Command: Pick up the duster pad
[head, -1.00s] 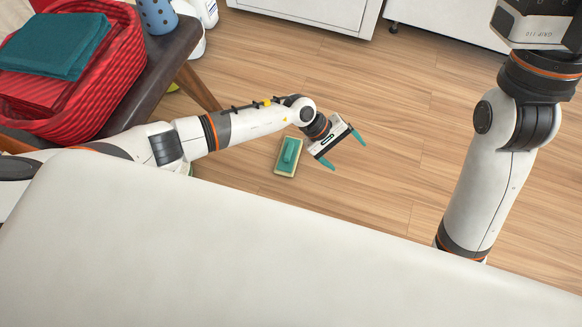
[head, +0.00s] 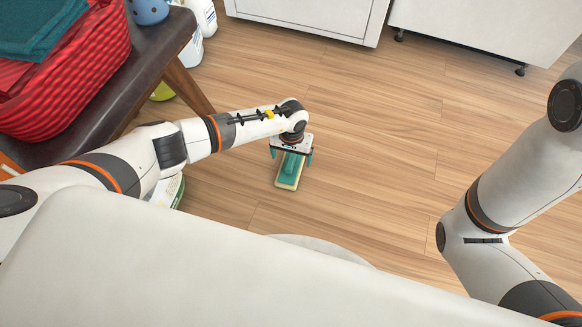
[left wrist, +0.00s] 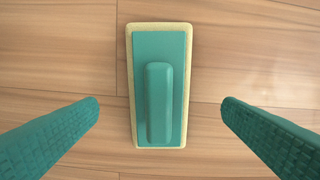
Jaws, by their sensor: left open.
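The duster pad (head: 289,171) lies flat on the wooden floor, a teal block with a raised handle on a pale yellow base. In the left wrist view the duster pad (left wrist: 143,65) is upright in the picture, its handle between the two fingers. My left gripper (head: 291,158) is open above the pad and partly hides it in the head view. In the left wrist view its teal fingers (left wrist: 160,108) are spread to either side, apart from the pad. My right arm shows at the right; its gripper is out of the picture.
A dark wooden bench (head: 143,62) with a red basket (head: 75,88), a teal cloth (head: 35,30) and a blue dotted cup (head: 149,11) stands at the left. Bottles (head: 203,14) stand behind it. White cabinets (head: 310,15) line the back. The floor right of the pad is clear.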

